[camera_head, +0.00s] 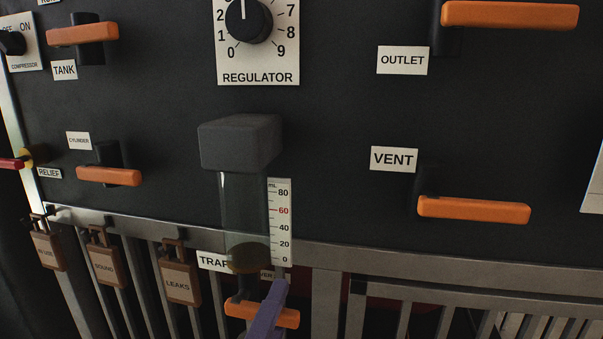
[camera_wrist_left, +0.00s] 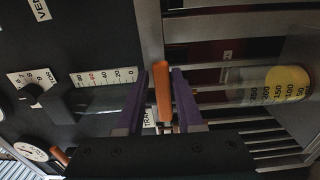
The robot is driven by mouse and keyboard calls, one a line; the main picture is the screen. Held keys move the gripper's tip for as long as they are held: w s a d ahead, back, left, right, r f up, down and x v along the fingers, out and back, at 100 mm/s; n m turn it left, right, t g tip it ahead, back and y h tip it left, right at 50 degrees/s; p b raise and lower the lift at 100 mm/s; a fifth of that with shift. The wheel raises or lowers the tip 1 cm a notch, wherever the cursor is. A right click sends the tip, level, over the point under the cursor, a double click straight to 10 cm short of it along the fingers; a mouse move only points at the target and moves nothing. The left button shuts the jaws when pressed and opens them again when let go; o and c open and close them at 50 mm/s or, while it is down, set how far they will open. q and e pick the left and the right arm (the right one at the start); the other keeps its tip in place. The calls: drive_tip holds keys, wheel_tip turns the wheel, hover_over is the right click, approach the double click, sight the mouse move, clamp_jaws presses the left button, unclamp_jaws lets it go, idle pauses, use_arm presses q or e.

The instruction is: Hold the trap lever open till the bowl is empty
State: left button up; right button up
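The trap bowl (camera_head: 243,205) is a clear tube under a dark grey block, beside a scale marked 0 to 80 mL. Dark brown shows at its bottom, around the low marks; the exact level is hard to read. The orange trap lever (camera_head: 240,311) is below it. My left gripper (camera_head: 275,300) is at the lever, its purple finger crossing in front. In the left wrist view the lever (camera_wrist_left: 162,92) lies between the two separated fingers (camera_wrist_left: 160,80), nearer the right one, with a gap at the left. My right gripper is not in view.
A regulator dial (camera_head: 248,18) is above. A graduated clear vessel (camera_wrist_left: 250,88) with yellow inside shows in the wrist view.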

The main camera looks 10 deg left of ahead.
use_arm(q)
drive_tip(key=o, duration=0.3)
drive_tip(key=shift+f, duration=0.1)
drive_tip(key=shift+s, duration=0.1)
drive_tip(key=s+p, duration=0.1)
drive_tip(key=s, duration=0.6)
drive_tip(key=shift+a+p, duration=0.15)
drive_tip(key=shift+p, duration=0.15)
drive_tip(key=s+p, duration=0.1)
drive_tip(key=s, duration=0.9)
drive_tip(key=shift+a, duration=0.15)
drive_tip(key=shift+w, duration=0.1)
